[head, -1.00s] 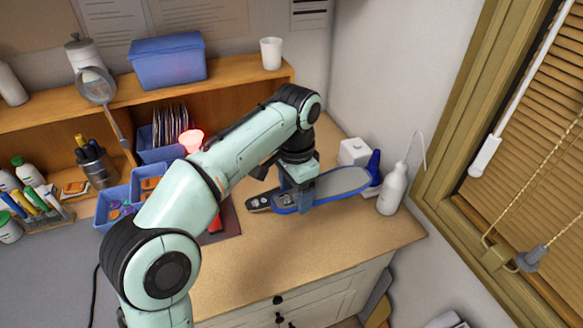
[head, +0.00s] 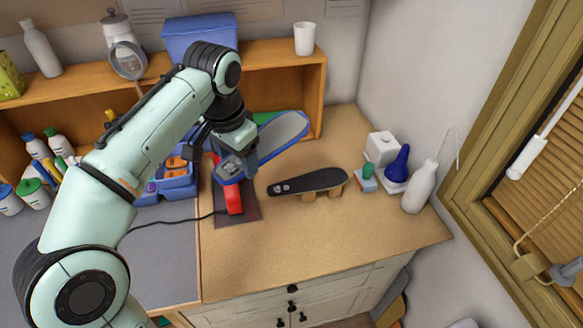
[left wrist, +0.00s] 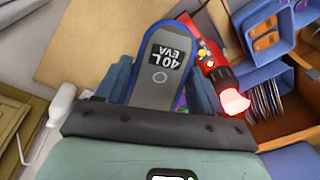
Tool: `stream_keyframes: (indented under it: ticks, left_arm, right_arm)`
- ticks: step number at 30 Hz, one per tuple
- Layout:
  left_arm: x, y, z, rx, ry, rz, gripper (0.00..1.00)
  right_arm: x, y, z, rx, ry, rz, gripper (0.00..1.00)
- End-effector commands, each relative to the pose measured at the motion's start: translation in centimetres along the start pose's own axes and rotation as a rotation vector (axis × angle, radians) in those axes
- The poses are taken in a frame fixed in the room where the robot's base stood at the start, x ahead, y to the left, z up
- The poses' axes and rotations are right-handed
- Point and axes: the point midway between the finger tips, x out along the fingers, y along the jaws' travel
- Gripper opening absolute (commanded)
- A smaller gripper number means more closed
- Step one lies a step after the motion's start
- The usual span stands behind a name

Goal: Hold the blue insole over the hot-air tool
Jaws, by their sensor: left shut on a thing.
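The blue insole (head: 283,132) has a grey face and a blue rim. It is tilted above the desk, its far end pointing up and right. My left gripper (head: 240,158) is shut on it. In the left wrist view the insole (left wrist: 163,80), marked "40L EVA", lies between both fingers (left wrist: 162,92). The red hot-air tool (head: 234,199) stands on a dark mat, partly hidden by my gripper. In the left wrist view its nozzle (left wrist: 234,102) glows pink, just right of the insole; I cannot tell the height between them. My right gripper is not in view.
A black sole-shaped form (head: 307,181) stands on wooden blocks to the right. Blue bins (head: 178,178) and a shelf (head: 285,90) lie behind. The desk front is clear.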

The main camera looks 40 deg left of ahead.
Motion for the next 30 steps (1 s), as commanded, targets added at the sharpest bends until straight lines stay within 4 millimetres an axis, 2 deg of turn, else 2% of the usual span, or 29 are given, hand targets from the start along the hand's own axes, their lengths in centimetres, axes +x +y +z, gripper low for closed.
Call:
stream_keyframes:
  ticks: [1, 6, 11, 17, 30]
  left_arm:
    - [-0.7, -1.4, 1.7, -0.066, 0.015, -0.027, 0.37]
    - [-2.6, -3.9, 5.2, -0.213, 0.051, -0.098, 0.37]
    - [-3.4, -4.7, 6.5, -0.271, 0.066, -0.127, 0.37]
    - [-3.2, -5.7, 5.7, -0.277, 0.066, -0.129, 0.37]
    - [-2.0, -9.8, 2.6, -0.277, 0.067, -0.129, 0.37]
  right_arm:
    - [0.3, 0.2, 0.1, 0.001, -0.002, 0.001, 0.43]
    - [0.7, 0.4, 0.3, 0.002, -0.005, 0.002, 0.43]
    - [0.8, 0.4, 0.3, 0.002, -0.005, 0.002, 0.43]
    - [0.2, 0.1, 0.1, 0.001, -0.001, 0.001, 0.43]
    - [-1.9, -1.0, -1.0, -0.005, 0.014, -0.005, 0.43]
